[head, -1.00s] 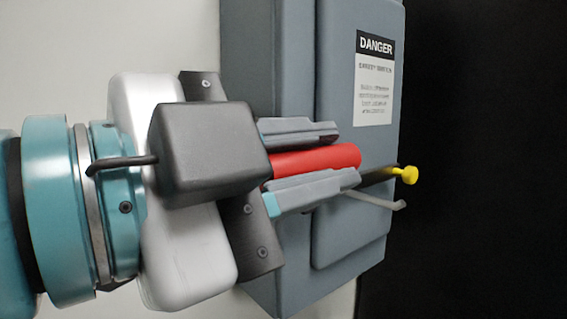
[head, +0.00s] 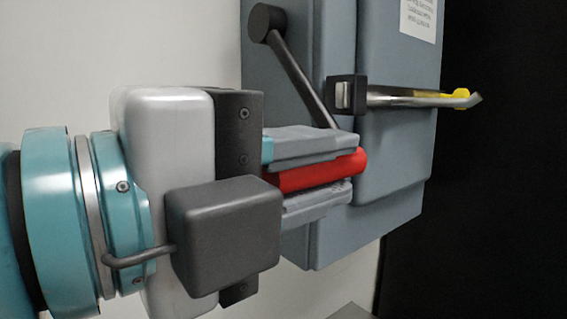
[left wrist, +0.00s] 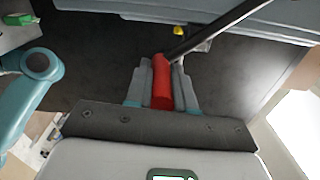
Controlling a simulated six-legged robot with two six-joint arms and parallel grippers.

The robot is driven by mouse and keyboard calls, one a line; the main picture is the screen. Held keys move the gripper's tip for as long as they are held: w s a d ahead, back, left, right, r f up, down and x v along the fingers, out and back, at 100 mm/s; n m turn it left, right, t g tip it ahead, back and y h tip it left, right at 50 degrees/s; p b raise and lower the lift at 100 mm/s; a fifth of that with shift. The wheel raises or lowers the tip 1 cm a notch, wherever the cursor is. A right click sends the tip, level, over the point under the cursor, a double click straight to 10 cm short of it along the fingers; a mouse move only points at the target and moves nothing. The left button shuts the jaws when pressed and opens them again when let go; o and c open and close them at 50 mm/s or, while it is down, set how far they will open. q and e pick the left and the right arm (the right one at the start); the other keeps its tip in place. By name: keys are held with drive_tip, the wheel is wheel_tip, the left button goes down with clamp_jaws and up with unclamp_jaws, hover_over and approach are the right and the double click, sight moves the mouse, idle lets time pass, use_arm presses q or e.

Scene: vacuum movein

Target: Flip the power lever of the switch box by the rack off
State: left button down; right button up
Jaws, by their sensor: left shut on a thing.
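The grey switch box (head: 395,150) hangs on the light wall in the head view, with part of a white label at its top. Its power lever is a dark rod (head: 298,78) running from a round pivot (head: 267,22) down and right to a red handle (head: 345,170). My left gripper (head: 335,168) is shut on the red handle, one finger above it and one below. The red handle also shows between the fingers in the left wrist view (left wrist: 161,82), with the rod leading up right. My right gripper is not in view.
A metal latch bar (head: 410,97) with a yellow tip sticks out from the box front, above the handle. A black area (head: 500,200) lies right of the box. Light wall (head: 120,50) is bare at the left.

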use_arm(q)
drive_tip(key=shift+w+a+f, duration=0.15)
drive_tip(key=shift+w+f, duration=0.05)
drive_tip(key=shift+w, duration=0.1)
drive_tip(key=c, duration=1)
unclamp_jaws()
drive_tip(key=shift+o, duration=0.2)
drive_tip(key=shift+w+f, duration=0.1)
drive_tip(key=shift+w, duration=0.05)
drive_tip(key=v, duration=1.6)
drive_tip(key=shift+b, duration=0.35)
drive_tip(key=shift+a, duration=0.1)
